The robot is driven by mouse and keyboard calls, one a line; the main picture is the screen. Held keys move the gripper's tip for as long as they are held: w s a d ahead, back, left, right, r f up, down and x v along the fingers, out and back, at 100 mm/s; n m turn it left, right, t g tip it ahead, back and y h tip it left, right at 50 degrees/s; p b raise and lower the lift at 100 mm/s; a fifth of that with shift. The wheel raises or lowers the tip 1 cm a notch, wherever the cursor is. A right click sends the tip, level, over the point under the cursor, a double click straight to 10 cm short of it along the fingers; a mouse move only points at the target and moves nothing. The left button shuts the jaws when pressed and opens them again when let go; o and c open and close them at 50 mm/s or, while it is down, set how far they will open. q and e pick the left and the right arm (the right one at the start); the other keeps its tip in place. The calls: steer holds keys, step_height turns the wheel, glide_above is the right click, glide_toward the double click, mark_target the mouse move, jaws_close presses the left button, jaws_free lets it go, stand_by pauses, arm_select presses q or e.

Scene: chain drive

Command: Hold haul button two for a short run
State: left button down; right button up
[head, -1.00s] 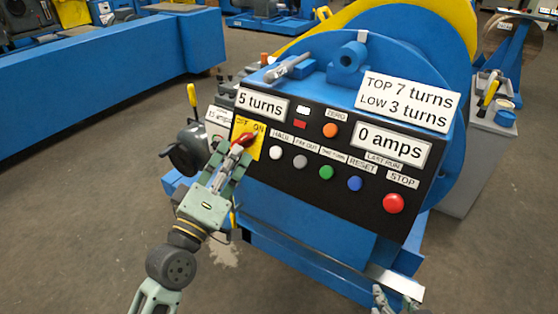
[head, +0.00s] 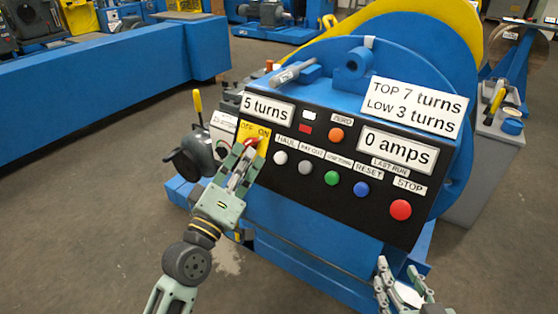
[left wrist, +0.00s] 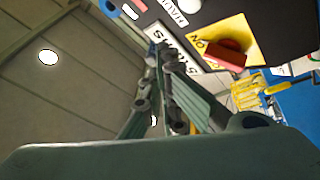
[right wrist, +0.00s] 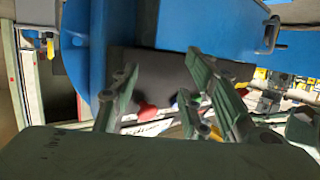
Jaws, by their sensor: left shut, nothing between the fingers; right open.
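The blue machine's black button panel (head: 300,180) faces me. The white button (head: 280,158) under the HAUL label is clear of both grippers; a grey button (head: 305,166) is beside it. My left gripper (head: 247,152) is shut and empty by the red switch handle (head: 254,141) on the yellow OFF/ON plate. In the left wrist view the closed fingertips (left wrist: 163,62) are beside the red handle (left wrist: 225,57); contact is unclear. My right gripper (head: 402,275) is open and empty below the panel's right end. Its spread fingers (right wrist: 165,85) also show in the right wrist view.
The displays read 5 turns (head: 267,108) and 0 amps (head: 397,149). A sign (head: 417,104) reads top 7, low 3 turns. Green (head: 331,178), blue (head: 361,188) and red stop (head: 400,210) buttons continue the row. A grey handwheel (head: 192,158) stands left of the panel.

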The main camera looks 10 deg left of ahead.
mark_target(281, 158)
arm_select(q)
steer(key=shift+w+d+f+b, duration=0.3)
steer(key=shift+w+f+b, duration=0.1)
steer(key=shift+w, duration=0.4)
steer(key=shift+w+d+f+b, duration=0.25)
steer(key=shift+w+f+b, duration=0.15)
steer(key=shift+w, duration=0.35)
steer(key=shift+w+d+f+b, duration=0.3)
steer(key=shift+w+f, duration=0.15)
steer(key=shift+w, duration=0.35)
arm_select(e)
step_height(281, 158, up, 11)
steer(key=a+t+y, duration=0.1)
steer(key=t+y, duration=0.1)
steer(key=t, duration=0.4)
steer(key=shift+w+a+r, duration=0.15)
steer(key=shift+w+a, duration=0.1)
steer(key=shift+a, duration=0.1)
arm_select(q)
steer(key=shift+w+d+f, duration=0.15)
steer(key=shift+w, duration=0.2)
